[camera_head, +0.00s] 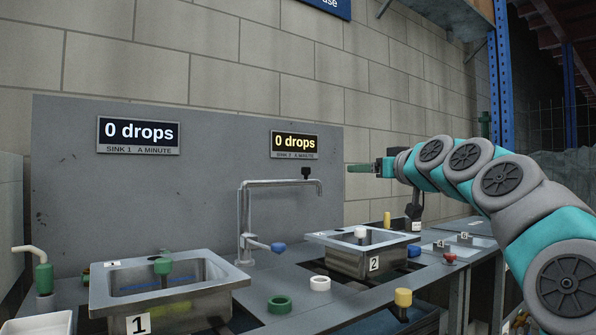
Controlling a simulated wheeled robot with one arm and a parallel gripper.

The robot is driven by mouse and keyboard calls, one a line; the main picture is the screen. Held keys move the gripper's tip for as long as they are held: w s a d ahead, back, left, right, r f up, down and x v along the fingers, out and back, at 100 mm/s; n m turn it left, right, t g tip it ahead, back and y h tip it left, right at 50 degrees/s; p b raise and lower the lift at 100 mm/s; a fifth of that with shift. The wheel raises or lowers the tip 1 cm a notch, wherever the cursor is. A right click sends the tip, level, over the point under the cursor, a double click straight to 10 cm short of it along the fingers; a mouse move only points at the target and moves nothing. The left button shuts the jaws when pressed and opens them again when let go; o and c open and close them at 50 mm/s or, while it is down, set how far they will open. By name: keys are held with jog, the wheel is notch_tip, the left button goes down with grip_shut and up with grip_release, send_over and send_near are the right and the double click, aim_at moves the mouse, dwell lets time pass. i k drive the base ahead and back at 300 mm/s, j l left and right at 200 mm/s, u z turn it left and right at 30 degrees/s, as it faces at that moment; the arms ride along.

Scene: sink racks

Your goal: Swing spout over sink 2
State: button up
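A grey metal spout (280,183) rises from a post between the two sinks and points right, with a black knob (305,173) on top near its end. Its downturned tip appears above the left edge of sink 2 (345,262) in the picture; I cannot tell the exact depth. A blue-ended lever (278,247) sticks out at the post's base. Sink 1 (170,310) stands at the front left.
A green ring (279,304), a white ring (320,283) and a yellow-capped piece (403,297) lie along the front. Two signs reading 0 drops, for sink 1 (138,134) and sink 2 (295,144), hang on the grey back panel (60,200). Air above sink 2 looks clear.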

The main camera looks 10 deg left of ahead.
aim_at(305, 171)
jog(key=i+j, duration=0.75)
jog(key=i, duration=0.1)
